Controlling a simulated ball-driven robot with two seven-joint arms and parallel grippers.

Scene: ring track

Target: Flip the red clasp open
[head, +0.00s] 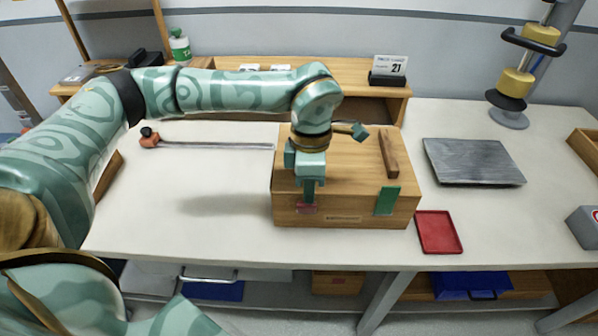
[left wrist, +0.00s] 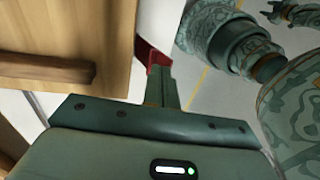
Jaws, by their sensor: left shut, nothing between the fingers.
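The wooden box (head: 340,165) stands on the table, its lid down. The red clasp (head: 307,209) is low on the left of its front face, partly covered by my gripper. My left gripper (head: 308,198) is shut and empty, pointing down at the front edge, its tips over the red clasp. Whether they touch it, I cannot tell. In the left wrist view the red clasp (left wrist: 152,56) shows just behind the shut fingers (left wrist: 158,85), beside the box (left wrist: 75,45). How far the clasp is turned is unclear.
A green clasp (head: 387,200) is on the right of the box front, and a wooden handle (head: 389,155) is on the lid. A red tray (head: 438,232) and a grey plate (head: 472,162) lie to the right. The table left of the box is mostly clear.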

